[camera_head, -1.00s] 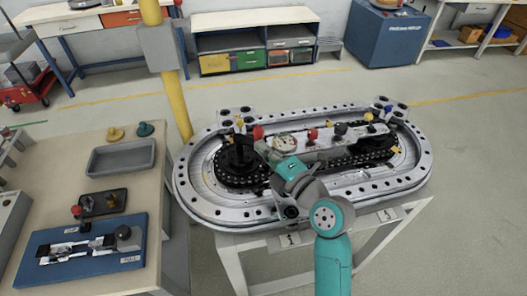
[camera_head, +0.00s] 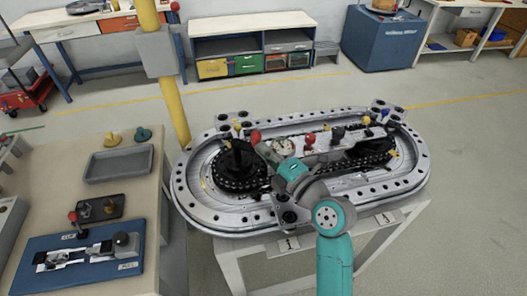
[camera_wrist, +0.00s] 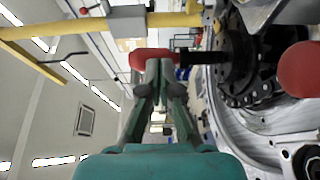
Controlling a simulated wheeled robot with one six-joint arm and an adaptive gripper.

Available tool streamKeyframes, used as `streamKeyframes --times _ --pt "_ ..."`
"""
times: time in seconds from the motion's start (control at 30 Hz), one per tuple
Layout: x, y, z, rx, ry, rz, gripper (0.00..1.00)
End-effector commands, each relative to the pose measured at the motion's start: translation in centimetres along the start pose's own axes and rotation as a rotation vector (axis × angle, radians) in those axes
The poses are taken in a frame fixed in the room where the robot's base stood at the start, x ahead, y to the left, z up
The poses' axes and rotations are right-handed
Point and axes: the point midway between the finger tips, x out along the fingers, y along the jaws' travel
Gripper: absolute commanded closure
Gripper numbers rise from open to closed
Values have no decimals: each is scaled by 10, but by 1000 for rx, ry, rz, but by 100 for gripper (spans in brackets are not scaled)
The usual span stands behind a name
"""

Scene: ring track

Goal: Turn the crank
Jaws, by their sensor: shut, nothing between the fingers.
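The crank is a black wheel (camera_head: 237,165) at the left end of the ring track, with a red knob (camera_head: 255,136) on a dark stem. In the wrist view the knob (camera_wrist: 143,59) lies across the top of my fingertips, and its stem (camera_wrist: 192,58) runs right towards the black wheel (camera_wrist: 237,60). My gripper (camera_head: 264,147) is beside the knob in the head view. In the wrist view my gripper (camera_wrist: 160,66) has its fingertips together, at or just short of the knob; contact cannot be told. Nothing is held.
The silver oval track (camera_head: 400,190) surrounds a central bar (camera_head: 325,143), which carries a gauge (camera_head: 284,146) and another red knob (camera_head: 309,139). A yellow post (camera_head: 175,100) stands behind left. A bench (camera_head: 60,190) with a grey tray (camera_head: 118,162) is at left. Floor at right is clear.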

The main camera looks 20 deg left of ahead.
Motion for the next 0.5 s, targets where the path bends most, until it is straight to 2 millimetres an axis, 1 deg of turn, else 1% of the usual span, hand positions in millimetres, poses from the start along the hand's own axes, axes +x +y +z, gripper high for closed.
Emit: streamKeyframes --times 0.37,0.5 --pt "3 0 9 0 -1 1 100" --pt "6 0 15 0 -1 0 100"
